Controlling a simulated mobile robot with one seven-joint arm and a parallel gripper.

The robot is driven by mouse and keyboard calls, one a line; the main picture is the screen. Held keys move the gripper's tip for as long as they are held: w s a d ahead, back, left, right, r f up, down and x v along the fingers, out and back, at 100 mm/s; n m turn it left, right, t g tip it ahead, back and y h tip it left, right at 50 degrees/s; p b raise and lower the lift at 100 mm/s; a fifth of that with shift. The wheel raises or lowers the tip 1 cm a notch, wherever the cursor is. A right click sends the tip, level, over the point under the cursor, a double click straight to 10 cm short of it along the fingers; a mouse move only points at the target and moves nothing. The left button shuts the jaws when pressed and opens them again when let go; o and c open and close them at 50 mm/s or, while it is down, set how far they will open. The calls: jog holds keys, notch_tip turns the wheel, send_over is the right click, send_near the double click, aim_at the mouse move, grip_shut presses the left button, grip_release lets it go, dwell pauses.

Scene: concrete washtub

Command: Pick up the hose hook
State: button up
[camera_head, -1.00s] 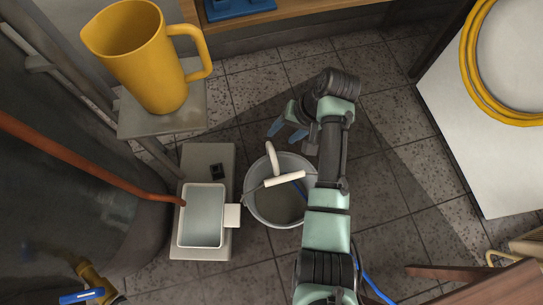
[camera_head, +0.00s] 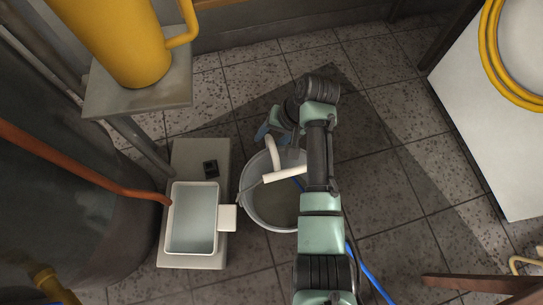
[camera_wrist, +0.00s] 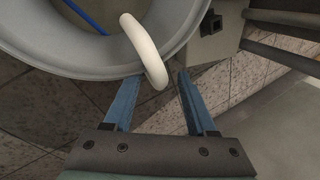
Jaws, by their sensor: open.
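The hose hook looks to be the white curved piece (camera_head: 273,150) at the far rim of the grey bucket (camera_head: 247,206). In the wrist view the hook (camera_wrist: 146,50) arches over the bucket's rim (camera_wrist: 85,66), and its rounded end hangs outside. My gripper (camera_head: 268,132) is open, with blue fingers, just beyond the far rim in the head view. In the wrist view the hook's end lies between the fingertips of my gripper (camera_wrist: 158,80), nearer the left one. I cannot tell whether it touches. My arm hides the bucket's right side.
A white handle (camera_head: 285,174) spans the bucket, and a blue hose (camera_head: 366,272) runs right of it. A grey block (camera_head: 203,153) with a pale tray (camera_head: 194,218) stands left. A yellow jug (camera_head: 115,45) sits on a stand.

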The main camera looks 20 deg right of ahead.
jog(key=shift+a+f, duration=0.1)
jog(key=shift+f, duration=0.35)
jog(key=shift+w, duration=0.1)
jog(key=shift+r, duration=0.1)
jog(key=shift+c, duration=0.2)
grip_shut()
dwell(0.8)
